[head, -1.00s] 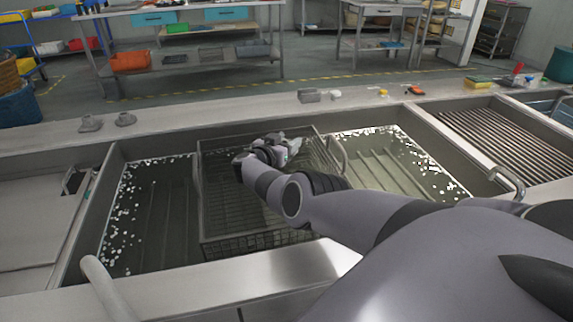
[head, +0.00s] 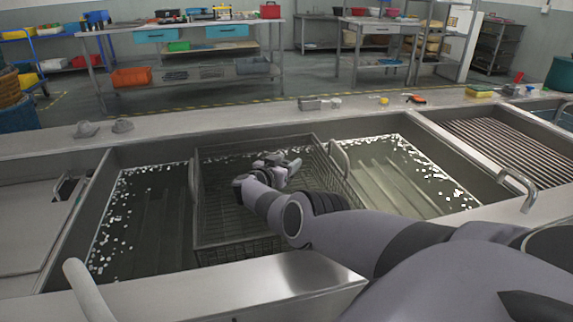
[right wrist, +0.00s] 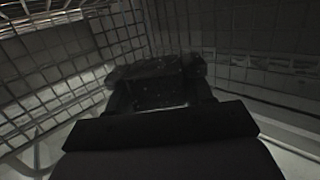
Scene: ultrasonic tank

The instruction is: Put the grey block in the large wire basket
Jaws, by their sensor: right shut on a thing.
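The large wire basket (head: 222,250) sits in the middle of the sunken tank, its open top facing up and a handle loop at its right side. My right gripper (head: 285,167) reaches down inside the basket. It is shut on a dark, block-shaped thing that I take for the grey block (right wrist: 160,92). In the right wrist view the block is in shadow between the fingers, with basket mesh around it. Whether the block touches the basket floor I cannot tell. My right forearm hides the basket's near right part. My left gripper is not in view.
The tank (head: 150,215) has free room left and right of the basket. A slatted grate (head: 490,145) lies at the right. On the back ledge stand a grey box-like item (head: 312,103), a yellow sponge (head: 480,92) and small items. Two grey knobs (head: 86,129) are at left.

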